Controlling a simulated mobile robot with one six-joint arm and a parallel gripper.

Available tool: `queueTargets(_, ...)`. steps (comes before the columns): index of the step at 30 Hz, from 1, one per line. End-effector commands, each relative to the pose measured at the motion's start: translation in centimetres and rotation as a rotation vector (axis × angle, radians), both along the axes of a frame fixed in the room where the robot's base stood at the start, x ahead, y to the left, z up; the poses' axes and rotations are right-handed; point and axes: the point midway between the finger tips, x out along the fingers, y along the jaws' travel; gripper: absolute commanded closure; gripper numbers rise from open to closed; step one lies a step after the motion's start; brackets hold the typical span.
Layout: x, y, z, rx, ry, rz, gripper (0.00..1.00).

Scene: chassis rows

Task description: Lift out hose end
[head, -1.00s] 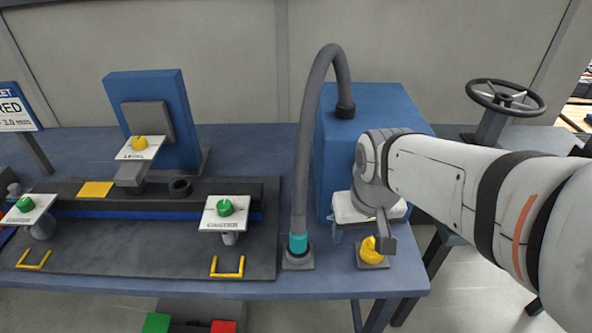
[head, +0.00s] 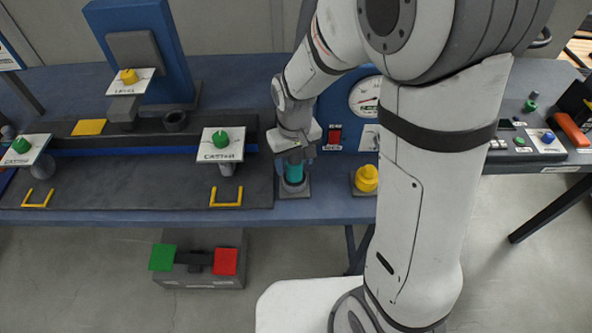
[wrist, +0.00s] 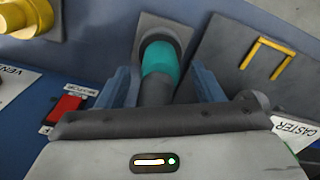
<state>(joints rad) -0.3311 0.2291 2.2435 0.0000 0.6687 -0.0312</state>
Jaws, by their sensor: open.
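The hose end with its teal collar (head: 294,173) stands upright in a dark square-based socket (head: 296,190) at the front of the bench. In the wrist view the teal collar (wrist: 160,62) shows with the grey hose (wrist: 157,92) running from it back under my gripper. My gripper (head: 294,160) is over the hose end, pointing down at it. In the wrist view my gripper (wrist: 163,80) is open, with one blue finger on each side of the hose and visible gaps. The arm hides most of the hose in the head view.
A yellow knob (head: 367,178) stands just right of the socket. A mat (head: 100,195) with a green CASTER knob (head: 221,139) and yellow handle (head: 227,198) lies left. Behind are a gauge (head: 366,98) and red switch (head: 334,136). A green-and-red pedal (head: 198,262) is on the floor.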

Motion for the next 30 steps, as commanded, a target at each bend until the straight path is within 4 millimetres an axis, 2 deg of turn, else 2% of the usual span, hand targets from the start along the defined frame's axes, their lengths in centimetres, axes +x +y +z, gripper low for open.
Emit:
queueTargets(3,-0.2,0.0,-2.0,-0.001,0.004,-0.001,0.39)
queueTargets(6,-0.1,0.0,-3.0,-0.001,0.003,-0.001,0.39)
queueTargets(14,-0.1,0.0,-3.3,0.0,0.0,-0.001,0.39)
queueTargets(30,-0.1,-0.1,-3.3,0.0,0.0,-0.002,0.82)
